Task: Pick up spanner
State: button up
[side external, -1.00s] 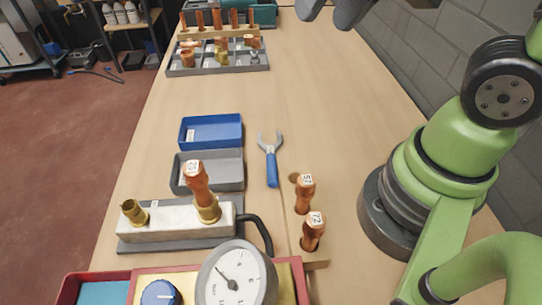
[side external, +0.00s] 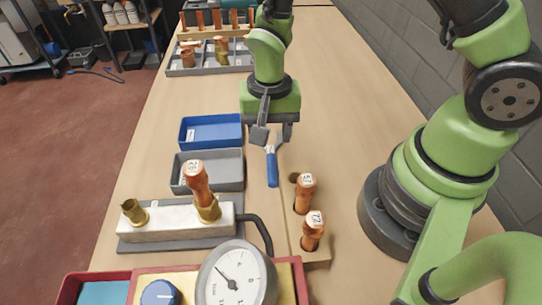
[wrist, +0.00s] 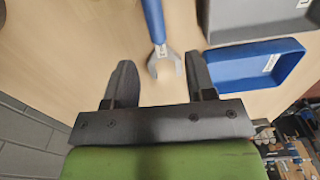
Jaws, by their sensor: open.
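The spanner (side external: 272,167) lies on the wooden bench, with a blue handle and a grey open-jaw head. The wrist view shows its head (wrist: 164,64) near the gap between my fingers, with the handle running away from them. My gripper (side external: 272,134) is above the head end of the spanner. In the wrist view my gripper (wrist: 160,80) is open and empty. In the side view the fingers partly hide the spanner's head. I cannot tell the exact height of the fingers above the bench.
A blue tray (side external: 182,143) and a grey tray (side external: 240,182) lie just left of the spanner. Copper fittings (side external: 304,195) stand in a wooden block to its lower right. A manifold (side external: 165,227) and a gauge (side external: 236,277) are nearer the camera.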

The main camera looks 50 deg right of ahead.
aim_at(271, 154)
jog(key=shift+d+f, duration=0.15)
jog(key=shift+f, duration=2.9)
jog(key=shift+c, duration=0.2)
grip_shut()
